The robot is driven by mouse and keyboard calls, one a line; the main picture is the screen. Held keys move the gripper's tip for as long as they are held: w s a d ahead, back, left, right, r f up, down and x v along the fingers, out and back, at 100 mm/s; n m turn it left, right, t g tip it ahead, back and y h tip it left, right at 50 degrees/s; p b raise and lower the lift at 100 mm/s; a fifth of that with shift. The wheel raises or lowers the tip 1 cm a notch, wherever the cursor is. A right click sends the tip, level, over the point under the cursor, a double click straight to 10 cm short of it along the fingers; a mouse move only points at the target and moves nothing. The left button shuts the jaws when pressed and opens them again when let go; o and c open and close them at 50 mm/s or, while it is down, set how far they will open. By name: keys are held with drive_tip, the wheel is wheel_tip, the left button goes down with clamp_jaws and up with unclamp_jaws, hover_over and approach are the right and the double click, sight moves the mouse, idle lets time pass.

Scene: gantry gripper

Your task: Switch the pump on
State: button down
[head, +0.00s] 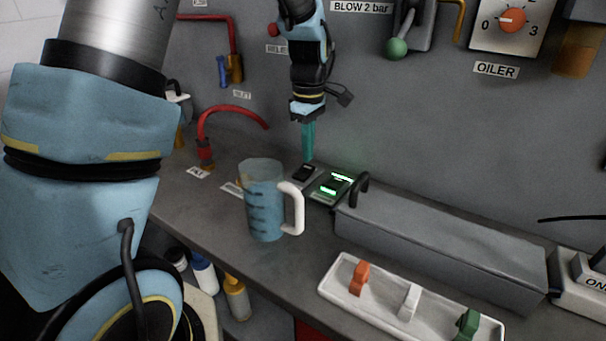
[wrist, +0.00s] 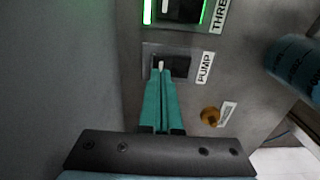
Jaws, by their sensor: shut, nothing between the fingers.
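The pump switch (wrist: 179,67) is a dark rocker on a grey plate, with a PUMP label (wrist: 204,68) beside it in the wrist view. It shows no green light. In the head view the switch (head: 304,173) sits on the bench behind the jug. My gripper (wrist: 160,73) has its teal fingers together and empty. The fingertips overlap the left end of the rocker in the wrist view; I cannot tell whether they touch it. In the head view my gripper (head: 308,157) points down just above the switch.
A neighbouring switch (head: 331,187) glows green beside the pump switch. A blue measuring jug (head: 263,205) with a white handle stands in front. A long grey box (head: 440,240) and a white tray (head: 385,306) with coloured pieces lie to the right. The grey panel rises behind.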

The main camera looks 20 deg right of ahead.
sight(307, 167)
drive_tip(key=shift+f+b, duration=0.5)
drive_tip(key=shift+f, duration=0.55)
idle(0.4)
drive_tip(key=shift+r, duration=0.1)
drive_tip(key=shift+r+p, duration=3.1)
drive_tip(key=shift+r, duration=0.35)
drive_tip(key=shift+a, duration=0.1)
